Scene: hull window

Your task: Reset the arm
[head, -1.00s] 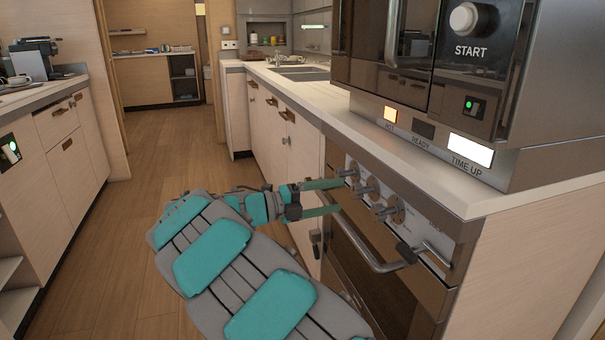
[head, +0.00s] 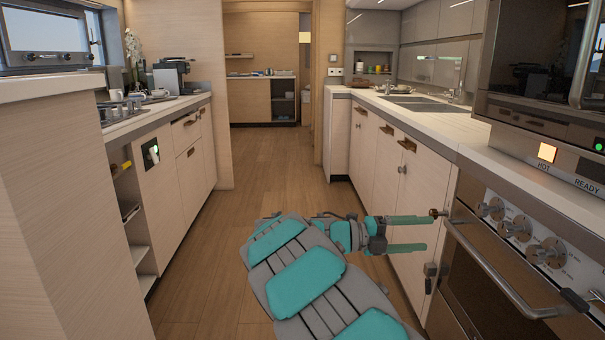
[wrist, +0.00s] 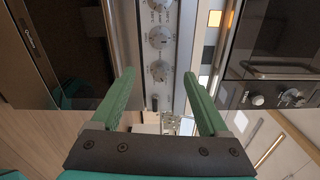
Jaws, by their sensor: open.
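My gripper (head: 412,234) is at the end of my grey and teal arm, in the lower middle of the head view. Its two green fingers are apart and point right, toward the oven's left edge and the cabinet fronts beside it. Nothing shows between the fingers. In the wrist view my gripper (wrist: 162,100) is open, with the oven's knob panel (wrist: 160,40) beyond it. Whether a fingertip touches the oven front, I cannot tell.
The oven (head: 495,275) with its bar handle (head: 500,278) stands at the right, below a microwave (head: 540,70). A counter with a sink (head: 420,103) runs behind it. Cabinets (head: 185,170) line the left side. The wooden floor (head: 265,175) between is clear.

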